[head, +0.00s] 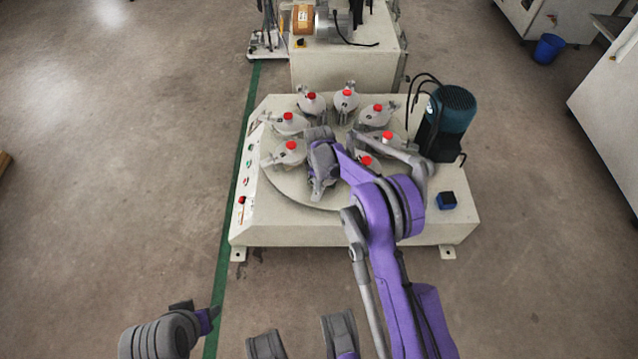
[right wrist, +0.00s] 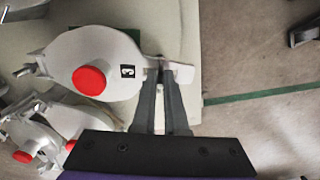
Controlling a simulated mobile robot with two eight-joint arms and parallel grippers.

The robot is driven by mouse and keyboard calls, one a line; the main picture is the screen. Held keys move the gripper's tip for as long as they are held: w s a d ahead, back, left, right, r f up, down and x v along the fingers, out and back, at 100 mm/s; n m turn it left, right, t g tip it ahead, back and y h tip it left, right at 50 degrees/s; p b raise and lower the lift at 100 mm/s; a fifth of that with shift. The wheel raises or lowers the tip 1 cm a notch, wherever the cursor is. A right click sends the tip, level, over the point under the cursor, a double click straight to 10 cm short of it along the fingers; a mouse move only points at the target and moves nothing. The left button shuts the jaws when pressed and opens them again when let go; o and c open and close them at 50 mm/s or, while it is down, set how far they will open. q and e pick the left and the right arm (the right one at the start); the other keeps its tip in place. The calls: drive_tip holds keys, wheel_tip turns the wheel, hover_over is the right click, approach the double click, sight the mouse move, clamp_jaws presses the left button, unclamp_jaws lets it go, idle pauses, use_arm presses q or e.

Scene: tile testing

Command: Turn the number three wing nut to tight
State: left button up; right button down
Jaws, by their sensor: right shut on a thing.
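The number three pot (right wrist: 95,65) is in the right wrist view. It has a pale round lid, a red knob and a black "3" label. A pale clamp arm with the wing nut (right wrist: 182,73) sticks out at the lid's right edge. My right gripper (right wrist: 166,75) is shut on the wing nut there, with a dark finger on each side. The fingers hide part of the wing nut. In the head view, my right wrist hides the fingertips among the pots at the left of the round plate.
Several similar pots with red knobs ring the round plate (head: 285,185) on the pale machine. A neighbouring pot (right wrist: 45,140) lies close at the lower left of the wrist view. A green motor (head: 452,110) stands at the right. Floor at left is clear.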

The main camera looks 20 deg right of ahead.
drive_tip(key=c, duration=1)
unclamp_jaws()
drive_tip(key=shift+o, duration=0.2)
drive_tip(key=shift+r, duration=0.1)
wheel_tip(320, 180, up, 11)
drive_tip(key=p, duration=0.2)
